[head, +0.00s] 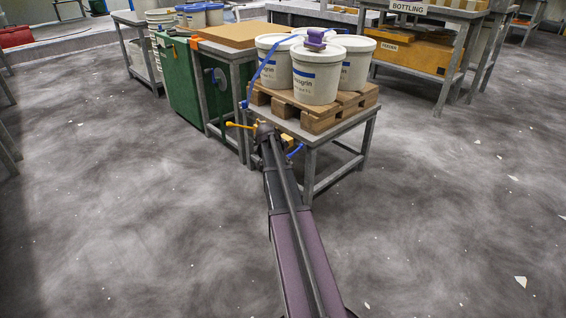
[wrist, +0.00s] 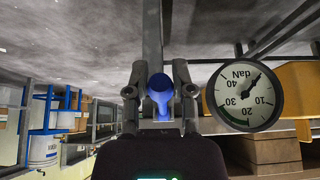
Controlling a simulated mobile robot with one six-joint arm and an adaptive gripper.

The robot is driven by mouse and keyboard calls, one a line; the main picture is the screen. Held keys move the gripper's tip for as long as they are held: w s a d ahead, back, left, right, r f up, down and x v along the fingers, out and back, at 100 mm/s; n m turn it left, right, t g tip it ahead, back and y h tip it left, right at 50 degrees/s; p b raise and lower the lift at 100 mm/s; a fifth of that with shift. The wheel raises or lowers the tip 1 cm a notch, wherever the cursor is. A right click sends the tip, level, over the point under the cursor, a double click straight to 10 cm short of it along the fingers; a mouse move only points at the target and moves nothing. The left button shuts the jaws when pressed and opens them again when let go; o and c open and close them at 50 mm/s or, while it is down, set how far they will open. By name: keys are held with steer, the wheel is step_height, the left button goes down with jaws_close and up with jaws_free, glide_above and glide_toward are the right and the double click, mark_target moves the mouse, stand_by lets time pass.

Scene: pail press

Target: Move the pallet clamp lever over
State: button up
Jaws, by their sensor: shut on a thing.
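In the wrist view a blue lever handle (wrist: 160,92) sits between the two fingers of my gripper (wrist: 160,82), which is shut on it. In the head view my gripper (head: 265,130) is at the front left of the pallet table, below the wooden pallet (head: 318,122), and hides most of the clamp. A blue piece (head: 296,150) shows just right of it. A blue strap (head: 261,72) runs up over the white pails (head: 315,85). A round daN gauge (wrist: 248,97) shows upside down in the wrist view, its needle off the green band, short of 10.
A yellow-orange rod (head: 238,125) sticks out left of my gripper. A purple object (head: 316,38) sits atop the pails.

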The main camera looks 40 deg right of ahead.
steer(key=shift+s+d+f, duration=0.1)
steer(key=shift+s+f, duration=0.1)
steer(key=shift+s, duration=0.05)
steer(key=shift+d+f+b, duration=0.25)
steer(key=shift+f+b, duration=0.45)
steer(key=shift+b, duration=0.1)
steer(key=o, duration=0.9)
steer(key=shift+w, duration=0.1)
steer(key=shift+w, duration=0.1)
